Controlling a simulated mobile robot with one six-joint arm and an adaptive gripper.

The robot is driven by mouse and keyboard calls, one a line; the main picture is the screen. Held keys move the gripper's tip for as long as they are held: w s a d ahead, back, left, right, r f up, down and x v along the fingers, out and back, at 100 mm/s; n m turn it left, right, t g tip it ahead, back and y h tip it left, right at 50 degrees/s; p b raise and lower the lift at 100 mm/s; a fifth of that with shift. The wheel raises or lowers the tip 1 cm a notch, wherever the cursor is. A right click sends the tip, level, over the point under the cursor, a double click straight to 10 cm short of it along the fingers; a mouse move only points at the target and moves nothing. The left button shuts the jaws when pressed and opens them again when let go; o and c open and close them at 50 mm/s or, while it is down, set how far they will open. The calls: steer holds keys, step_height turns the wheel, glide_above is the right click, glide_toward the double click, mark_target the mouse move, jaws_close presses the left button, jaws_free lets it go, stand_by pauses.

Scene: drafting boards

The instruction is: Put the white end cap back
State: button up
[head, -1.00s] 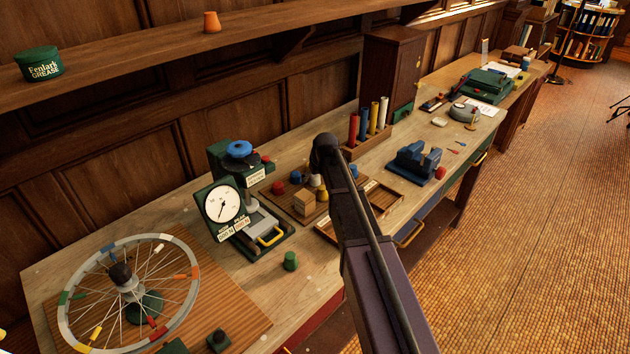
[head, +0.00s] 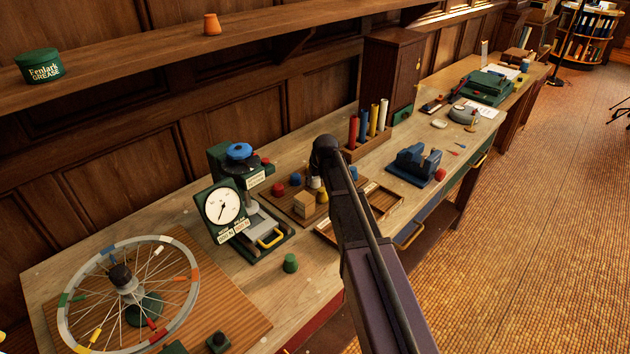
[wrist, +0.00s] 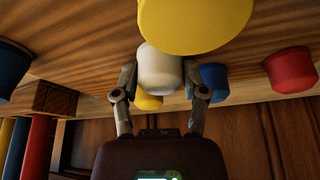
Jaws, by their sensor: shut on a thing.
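The white end cap (wrist: 160,70) is between the two fingers of my gripper (wrist: 160,82) in the wrist view, and the fingers are shut on it. A large yellow cap (wrist: 195,20) is close to the camera and covers part of the view at the white cap's edge. In the head view a small white cap (head: 315,182) shows on the wooden cap board (head: 282,204), beside a yellow cap (head: 321,196). My gripper is hidden behind my arm in the head view. A white tube (head: 383,113) stands in the tube rack (head: 368,146).
Red (head: 277,188) and blue (head: 295,179) caps and a wooden block (head: 303,203) are on the board. A gauge press (head: 222,207) stands to the left, a blue vise (head: 416,162) to the right. A green cap (head: 290,262) sits near the bench's front edge.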

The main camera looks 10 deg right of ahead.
steer(key=shift+r, duration=0.15)
step_height(320, 180, up, 10)
steer(key=p, duration=1)
stand_by(1.1)
